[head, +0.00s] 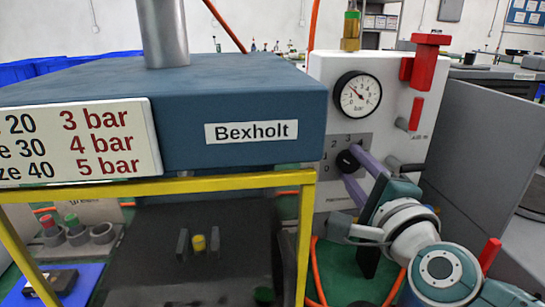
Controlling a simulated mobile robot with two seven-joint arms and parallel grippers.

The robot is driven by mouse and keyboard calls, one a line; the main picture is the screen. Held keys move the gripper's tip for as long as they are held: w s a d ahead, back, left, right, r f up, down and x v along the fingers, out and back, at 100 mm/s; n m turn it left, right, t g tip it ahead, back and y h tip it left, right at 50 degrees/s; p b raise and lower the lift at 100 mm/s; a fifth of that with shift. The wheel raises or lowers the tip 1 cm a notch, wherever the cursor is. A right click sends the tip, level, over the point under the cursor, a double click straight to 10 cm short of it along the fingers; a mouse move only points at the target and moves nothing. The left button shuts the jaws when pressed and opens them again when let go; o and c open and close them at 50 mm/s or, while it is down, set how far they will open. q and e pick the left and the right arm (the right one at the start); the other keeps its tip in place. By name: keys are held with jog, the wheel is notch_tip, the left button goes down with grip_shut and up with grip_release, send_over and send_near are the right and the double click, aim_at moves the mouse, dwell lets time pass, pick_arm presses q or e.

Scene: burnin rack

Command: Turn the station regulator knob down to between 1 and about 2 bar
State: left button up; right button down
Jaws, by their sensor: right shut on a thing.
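The regulator knob (347,161) is a round black knob on a grey scale plate (337,145) with small numbers, on the front of a white panel (397,123). The round pressure gauge (358,94) sits above it, with its needle pointing to the upper left; its exact reading is too small to tell. My right gripper (348,164) reaches in from the lower right, its two purple fingers shut on the knob from above and below. The fingers hide part of the knob and plate. My left gripper is not in view.
A blue-grey press labelled Bexholt (251,132) with a yellow frame (230,181) stands close left of the panel. Red handles (424,62) stick out at the panel's upper right. A grey partition (480,150) bounds the right side. An orange hose (318,275) runs below.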

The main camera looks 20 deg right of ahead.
jog(key=shift+c, duration=1.9)
grip_release()
jog(key=v, duration=1)
jog(key=shift+a, duration=0.1)
